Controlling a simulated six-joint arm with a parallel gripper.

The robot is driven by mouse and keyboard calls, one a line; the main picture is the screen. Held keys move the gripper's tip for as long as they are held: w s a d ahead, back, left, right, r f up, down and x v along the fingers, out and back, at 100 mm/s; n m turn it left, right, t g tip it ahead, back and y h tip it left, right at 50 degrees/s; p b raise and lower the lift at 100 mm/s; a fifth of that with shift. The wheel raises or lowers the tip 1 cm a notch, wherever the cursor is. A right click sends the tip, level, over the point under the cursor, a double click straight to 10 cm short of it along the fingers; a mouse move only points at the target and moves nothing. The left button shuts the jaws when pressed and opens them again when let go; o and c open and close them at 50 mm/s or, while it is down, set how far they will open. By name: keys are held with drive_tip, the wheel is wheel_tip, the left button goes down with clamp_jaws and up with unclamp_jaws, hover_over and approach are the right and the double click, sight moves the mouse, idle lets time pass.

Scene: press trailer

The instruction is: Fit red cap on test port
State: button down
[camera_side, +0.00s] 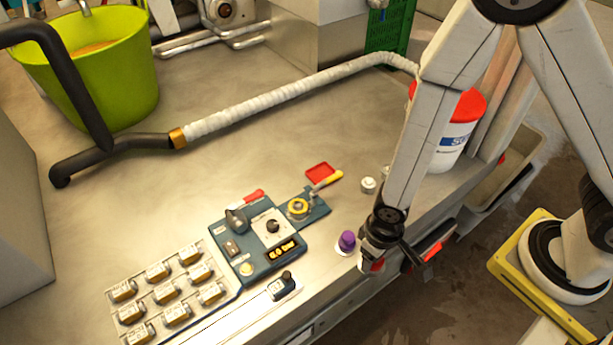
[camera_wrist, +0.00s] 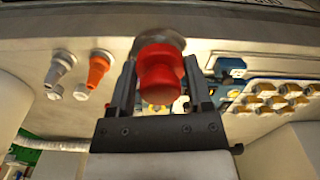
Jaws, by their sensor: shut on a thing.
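The red cap (camera_wrist: 160,77) is round with a narrower waist and sits between the fingers of my gripper (camera_wrist: 159,72) in the wrist view.
A purple knob (camera_side: 346,241) stands just left of my gripper. An orange-topped fitting (camera_wrist: 98,68) and pale fittings (camera_wrist: 62,62) are left in the wrist view. A blue control box (camera_side: 265,243) and several gold parts (camera_side: 165,293) lie left. A white tub (camera_side: 455,140) stands behind my arm.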

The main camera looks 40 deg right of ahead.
drive_tip(key=w+a+f, duration=0.2)
drive_tip(key=w, duration=1.2)
approach(298, 204)
drive_tip(key=shift+d+r, duration=0.1)
drive_tip(key=shift+f, duration=0.2)
drive_tip(key=shift+f, duration=2.7)
drive_tip(key=shift+f, duration=0.55)
drive_tip(key=shift+c, duration=1.4)
unclamp_jaws()
wheel_tip(298, 204, up, 11)
